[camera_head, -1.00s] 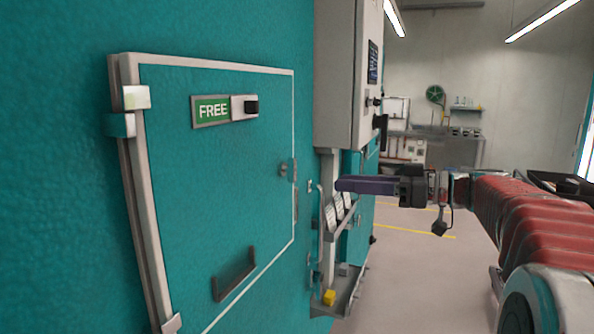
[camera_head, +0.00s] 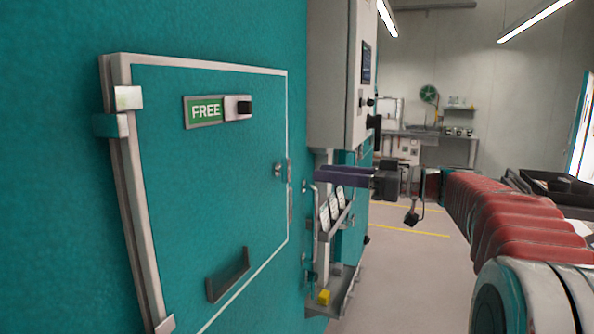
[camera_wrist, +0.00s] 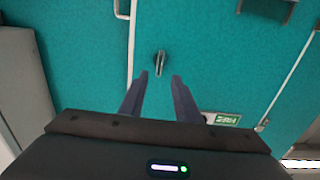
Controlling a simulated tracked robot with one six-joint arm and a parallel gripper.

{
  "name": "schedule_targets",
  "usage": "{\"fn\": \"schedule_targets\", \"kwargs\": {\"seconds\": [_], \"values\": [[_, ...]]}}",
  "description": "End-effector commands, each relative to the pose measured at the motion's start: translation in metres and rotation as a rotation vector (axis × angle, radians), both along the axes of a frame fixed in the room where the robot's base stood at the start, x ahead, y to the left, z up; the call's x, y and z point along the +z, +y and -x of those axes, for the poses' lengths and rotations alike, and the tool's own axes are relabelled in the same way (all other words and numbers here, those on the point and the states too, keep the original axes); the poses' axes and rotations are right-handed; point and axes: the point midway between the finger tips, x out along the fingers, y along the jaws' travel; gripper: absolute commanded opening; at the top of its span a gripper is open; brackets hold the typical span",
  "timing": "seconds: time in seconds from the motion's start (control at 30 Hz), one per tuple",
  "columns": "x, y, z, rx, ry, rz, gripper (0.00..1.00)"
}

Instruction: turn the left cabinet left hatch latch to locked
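The cabinet's hatch (camera_head: 210,190) is a teal door with a white edge, and it looks closed. Its small metal latch (camera_head: 279,169) is at the hatch's right edge. In the wrist view the latch (camera_wrist: 160,63) is a short grey handle, pointing roughly up and down in the picture. My gripper (camera_head: 318,176) is to the right of the latch, its dark fingers toward the cabinet. In the wrist view my gripper (camera_wrist: 160,75) is open and empty, with the latch just beyond the gap between the fingertips. They look apart from it.
A green FREE sign (camera_head: 206,110) with a dark slider is on the hatch, above a dark handle (camera_head: 229,274). A grey control box (camera_head: 335,75) juts out above my gripper. A rack with white cards (camera_head: 330,210) and a yellow block (camera_head: 324,297) are below. Open floor lies right.

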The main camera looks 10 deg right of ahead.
Motion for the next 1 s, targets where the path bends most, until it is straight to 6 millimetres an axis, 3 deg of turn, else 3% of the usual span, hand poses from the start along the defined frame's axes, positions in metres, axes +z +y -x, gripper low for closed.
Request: {"fn": "schedule_targets", "kwargs": {"seconds": [0.5, 1.0], "values": [[0.000, 0.063, -0.045, 0.002, 0.001, 0.001, 0.30], [0.000, 0.071, -0.052, -0.001, 0.001, 0.001, 0.27]]}}
